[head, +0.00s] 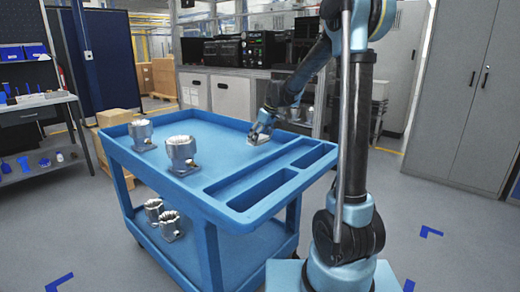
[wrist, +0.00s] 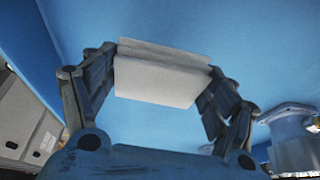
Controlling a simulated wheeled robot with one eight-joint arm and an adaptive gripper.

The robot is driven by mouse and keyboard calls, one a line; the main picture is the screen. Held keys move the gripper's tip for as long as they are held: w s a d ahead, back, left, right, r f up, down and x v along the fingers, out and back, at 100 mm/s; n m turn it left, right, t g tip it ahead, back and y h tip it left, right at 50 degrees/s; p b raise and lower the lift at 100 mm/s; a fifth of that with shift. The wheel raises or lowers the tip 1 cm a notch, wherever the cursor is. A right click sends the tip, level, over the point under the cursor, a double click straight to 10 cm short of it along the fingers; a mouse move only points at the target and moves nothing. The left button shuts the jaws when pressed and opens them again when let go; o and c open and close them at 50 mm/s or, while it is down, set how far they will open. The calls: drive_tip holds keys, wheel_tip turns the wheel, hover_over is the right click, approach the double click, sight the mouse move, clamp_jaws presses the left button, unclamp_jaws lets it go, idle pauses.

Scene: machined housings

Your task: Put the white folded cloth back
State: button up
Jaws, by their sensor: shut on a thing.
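The white folded cloth (wrist: 160,75) is between the two fingers of my gripper (wrist: 158,82) in the wrist view, and the gripper is shut on it. In the head view my gripper (head: 261,132) is low over the blue cart's top, toward its far right side. The cloth (head: 257,139) shows there as a small pale patch under the fingers. I cannot tell whether it touches the cart top. The blue cart (head: 215,150) has a flat top with a raised rim.
Two metal housings, one at the left (head: 141,135) and one nearer the middle (head: 182,154), stand on the cart top. Long recessed trays (head: 250,188) line its near right edge. More housings (head: 170,225) sit on the lower shelf. The cart top between housings and gripper is clear.

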sight(260, 153)
drive_tip(key=shift+f, duration=2.3)
drive_tip(key=o, duration=1.1)
drive_tip(key=shift+f, duration=0.1)
drive_tip(key=v, duration=1.2)
